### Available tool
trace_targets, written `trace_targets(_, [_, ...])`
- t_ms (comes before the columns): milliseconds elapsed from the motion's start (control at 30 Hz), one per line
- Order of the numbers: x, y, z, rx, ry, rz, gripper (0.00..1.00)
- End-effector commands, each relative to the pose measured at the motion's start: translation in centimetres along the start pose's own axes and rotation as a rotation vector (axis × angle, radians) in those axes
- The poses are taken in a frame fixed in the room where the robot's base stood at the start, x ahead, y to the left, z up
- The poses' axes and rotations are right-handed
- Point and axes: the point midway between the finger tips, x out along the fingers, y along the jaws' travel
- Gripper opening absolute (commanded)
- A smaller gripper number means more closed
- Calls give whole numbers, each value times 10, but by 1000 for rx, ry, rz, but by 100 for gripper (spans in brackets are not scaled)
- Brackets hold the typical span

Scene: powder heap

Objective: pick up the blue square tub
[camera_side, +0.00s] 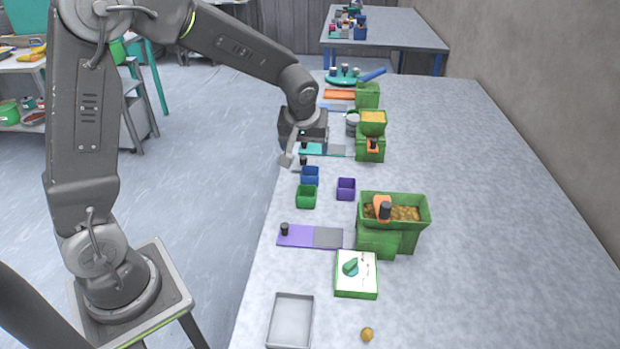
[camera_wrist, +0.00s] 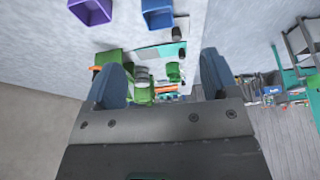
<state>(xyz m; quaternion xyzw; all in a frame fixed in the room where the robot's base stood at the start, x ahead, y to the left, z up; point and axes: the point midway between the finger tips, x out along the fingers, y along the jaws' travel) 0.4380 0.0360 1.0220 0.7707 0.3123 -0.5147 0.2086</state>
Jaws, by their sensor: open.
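The blue square tub (camera_side: 310,175) stands on the table near its left edge, just behind a green square tub (camera_side: 306,197) and left of a purple square tub (camera_side: 346,188). In the wrist view the blue tub (camera_wrist: 158,16) is at the top edge, partly cut off, and it looks empty. My gripper (camera_side: 291,157) is above and behind the blue tub, near the table's left edge. It is open and empty. The wrist view shows its two fingers spread apart (camera_wrist: 164,82), with the blue tub beyond them.
A purple and grey slide (camera_side: 310,236) and a large green hopper (camera_side: 393,220) stand nearer the camera. The table's right side is clear.

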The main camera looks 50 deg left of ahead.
Motion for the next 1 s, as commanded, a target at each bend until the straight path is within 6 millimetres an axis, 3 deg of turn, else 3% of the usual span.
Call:
trace_targets(167, [20,1,-2,-16,-1,-9,81])
trace_targets(500, [81,1,-2,-15,-2,-8,81])
trace_targets(767, [100,1,-2,-14,-2,-7,81])
trace_targets(1000, [134,3,-5,-14,-3,-8,81])
